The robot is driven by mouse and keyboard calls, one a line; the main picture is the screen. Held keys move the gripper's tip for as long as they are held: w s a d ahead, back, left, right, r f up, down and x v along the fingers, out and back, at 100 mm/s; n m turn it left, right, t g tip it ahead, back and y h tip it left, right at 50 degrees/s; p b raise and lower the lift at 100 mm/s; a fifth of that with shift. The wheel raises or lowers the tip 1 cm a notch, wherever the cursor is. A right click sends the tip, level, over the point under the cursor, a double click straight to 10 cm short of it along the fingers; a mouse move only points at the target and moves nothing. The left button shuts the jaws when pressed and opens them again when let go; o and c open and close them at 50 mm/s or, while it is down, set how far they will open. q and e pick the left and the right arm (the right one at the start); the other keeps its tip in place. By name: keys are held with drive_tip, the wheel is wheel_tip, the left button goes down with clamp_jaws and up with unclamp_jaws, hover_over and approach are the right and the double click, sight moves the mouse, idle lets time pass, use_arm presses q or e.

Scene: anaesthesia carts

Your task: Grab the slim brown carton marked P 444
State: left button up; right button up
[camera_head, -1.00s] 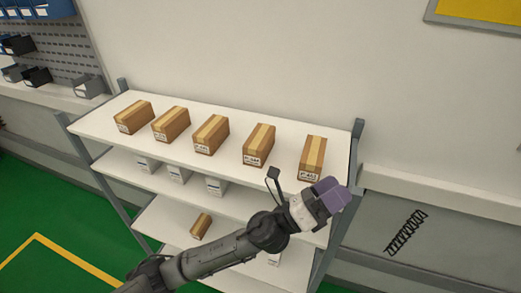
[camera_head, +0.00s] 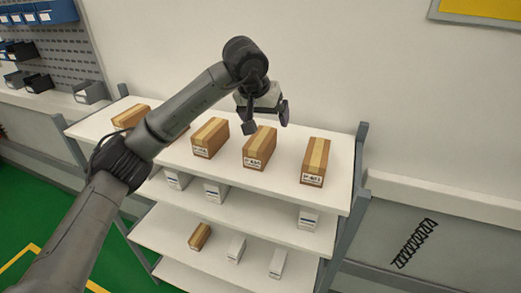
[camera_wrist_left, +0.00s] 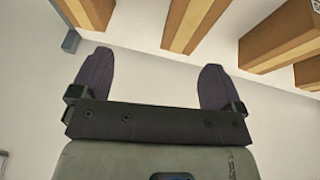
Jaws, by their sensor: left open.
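Several slim brown cartons with paler tape stripes stand in a row on the top shelf (camera_head: 345,180). Their front labels are too small to read surely, so I cannot tell which one is marked P 444. One carton (camera_head: 259,148) is right of the middle, another (camera_head: 210,137) is left of it, and one (camera_head: 315,161) is at the right end. My left gripper (camera_head: 267,118) is open and empty, just above and behind the right-of-middle carton. In the left wrist view its purple fingers (camera_wrist_left: 157,80) are spread apart, with cartons (camera_wrist_left: 280,35) along the top edge. My right gripper is not in view.
Lower shelves hold white boxes (camera_head: 215,191) and a small brown carton (camera_head: 200,236). The shelf's right post (camera_head: 356,165) and the wall (camera_head: 330,60) bound the space. My left arm covers part of the left cartons.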

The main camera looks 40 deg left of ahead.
sight(260, 138)
use_arm(q)
drive_tip(key=shift+g+y, duration=0.3)
drive_tip(key=shift+y, duration=0.3)
drive_tip(key=a+f, duration=0.1)
drive_tip(key=w+a+f+p, duration=0.1)
drive_tip(key=f, duration=0.1)
drive_tip(key=a+f, duration=0.1)
drive_tip(key=f, duration=0.1)
drive_tip(key=shift+w+a+f, duration=0.25)
drive_tip(key=shift+a, duration=0.05)
drive_tip(key=shift+p+x, duration=0.3)
drive_tip(key=shift+x, duration=0.45)
drive_tip(key=p+x, duration=0.2)
drive_tip(key=x, duration=0.2)
drive_tip(key=shift+d+f, duration=0.15)
drive_tip(key=shift+f, duration=0.1)
drive_tip(key=shift+w+f, duration=0.15)
drive_tip(key=shift+f, duration=0.2)
drive_tip(key=shift+f, duration=0.25)
drive_tip(key=c, duration=1.1)
drive_tip(key=shift+r, duration=0.1)
